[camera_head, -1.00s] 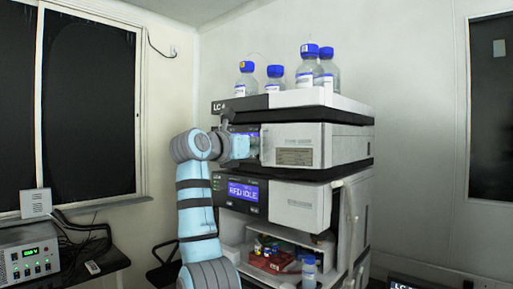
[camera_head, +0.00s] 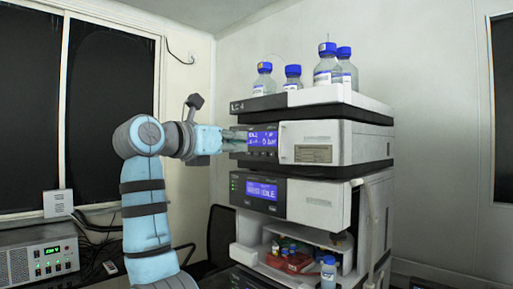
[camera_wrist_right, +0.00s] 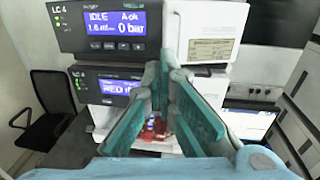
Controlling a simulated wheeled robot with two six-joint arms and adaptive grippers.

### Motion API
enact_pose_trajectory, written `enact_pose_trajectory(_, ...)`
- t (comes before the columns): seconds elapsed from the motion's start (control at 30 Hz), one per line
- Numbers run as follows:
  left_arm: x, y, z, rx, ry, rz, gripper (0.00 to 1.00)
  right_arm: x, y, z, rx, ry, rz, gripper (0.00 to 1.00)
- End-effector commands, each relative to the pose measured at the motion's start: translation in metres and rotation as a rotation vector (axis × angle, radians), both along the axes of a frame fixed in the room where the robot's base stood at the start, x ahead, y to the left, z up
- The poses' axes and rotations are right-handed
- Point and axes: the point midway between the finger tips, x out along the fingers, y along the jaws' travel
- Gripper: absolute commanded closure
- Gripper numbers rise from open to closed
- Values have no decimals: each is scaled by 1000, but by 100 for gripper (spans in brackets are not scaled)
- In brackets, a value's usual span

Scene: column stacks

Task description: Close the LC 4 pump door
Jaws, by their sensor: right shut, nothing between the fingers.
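The LC 4 stack stands in the middle of the head view. Its upper module, the pump, has a lit blue display (camera_head: 263,140) reading IDLE, and 0 bar in the wrist view. The white pump door (camera_head: 311,143) with a small label is right of the display and looks flush with the front; it also shows in the right wrist view (camera_wrist_right: 213,35). My right gripper (camera_head: 238,141) is shut and empty, in front of the display's left edge. My left gripper is out of view.
Blue-capped bottles (camera_head: 326,65) stand on top of the stack. A lower module (camera_head: 314,203) and an open bay with small vials (camera_head: 290,257) are below. A power supply (camera_head: 40,262) is at lower left. A black chair (camera_wrist_right: 58,98) stands left in the wrist view.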

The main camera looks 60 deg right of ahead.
Motion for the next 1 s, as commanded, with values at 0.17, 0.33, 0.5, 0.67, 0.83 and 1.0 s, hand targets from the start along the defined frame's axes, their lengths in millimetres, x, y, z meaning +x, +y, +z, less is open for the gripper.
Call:
enact_pose_trajectory(0.17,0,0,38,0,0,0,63,15,32,14,6,212,20,100)
enact_pose_trajectory(0.33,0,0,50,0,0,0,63,-5,51,12,107,933,4,100)
enact_pose_trajectory(0.5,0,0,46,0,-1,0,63,-20,54,8,202,1448,-4,100)
enact_pose_trajectory(0.67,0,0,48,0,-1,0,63,-21,45,7,220,1557,-4,100)
enact_pose_trajectory(0.83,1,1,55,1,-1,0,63,-26,17,9,222,1556,-6,100)
enact_pose_trajectory(1.0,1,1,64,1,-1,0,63,-32,-20,9,221,1556,-6,100)
